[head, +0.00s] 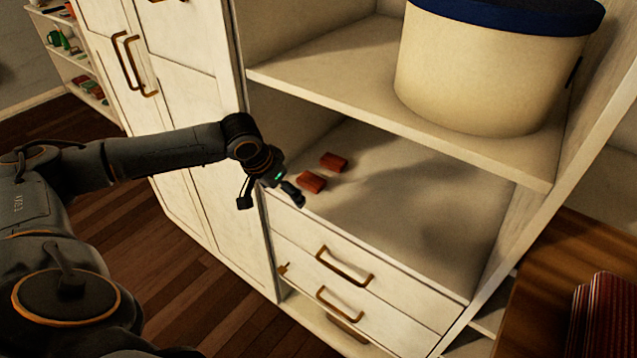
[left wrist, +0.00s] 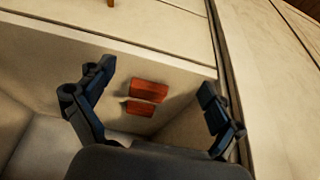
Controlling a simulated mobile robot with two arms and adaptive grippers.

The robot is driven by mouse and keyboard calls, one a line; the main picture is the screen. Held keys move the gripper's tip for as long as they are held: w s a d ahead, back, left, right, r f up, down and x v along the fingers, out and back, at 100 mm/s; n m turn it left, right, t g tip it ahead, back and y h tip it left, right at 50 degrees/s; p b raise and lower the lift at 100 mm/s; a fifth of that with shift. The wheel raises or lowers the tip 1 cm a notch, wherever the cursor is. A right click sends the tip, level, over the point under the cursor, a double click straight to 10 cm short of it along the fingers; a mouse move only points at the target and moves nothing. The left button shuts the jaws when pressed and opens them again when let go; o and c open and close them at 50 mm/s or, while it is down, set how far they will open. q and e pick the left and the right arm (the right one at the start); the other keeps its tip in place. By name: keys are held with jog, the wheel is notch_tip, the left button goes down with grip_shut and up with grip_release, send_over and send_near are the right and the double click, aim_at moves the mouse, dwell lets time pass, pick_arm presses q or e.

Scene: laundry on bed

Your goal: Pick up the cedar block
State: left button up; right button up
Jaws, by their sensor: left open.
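Two reddish-brown blocks lie on the open shelf above the drawers. The nearer cedar block (head: 311,182) is close to my left gripper, and the farther cedar block (head: 334,162) lies just behind it. In the left wrist view the larger-looking block (left wrist: 149,91) and the smaller-looking block (left wrist: 140,108) lie side by side, slightly apart, between the spread fingers. My left gripper (head: 272,199) is open and empty at the shelf's front left edge; its fingers also show in the left wrist view (left wrist: 158,105). My right gripper is not in view.
The shelf (head: 420,210) is clear to the right of the blocks. An upright cabinet wall (head: 240,120) stands close on the left. A cream round box (head: 480,75) with a blue lid sits on the shelf above. Drawers with brass handles (head: 345,268) are below.

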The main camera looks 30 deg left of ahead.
aim_at(311, 179)
pick_arm(q)
jog(key=w, duration=0.6)
jog(key=shift+w+d, duration=0.2)
jog(key=shift+w, duration=0.1)
jog(key=shift+w+d, duration=0.15)
jog(key=shift+w, duration=0.9)
jog(key=shift+w+f, duration=0.75)
jog(key=shift+f, duration=0.2)
jog(key=shift+w+f, duration=0.15)
jog(key=shift+f, duration=0.3)
jog(key=c, duration=1)
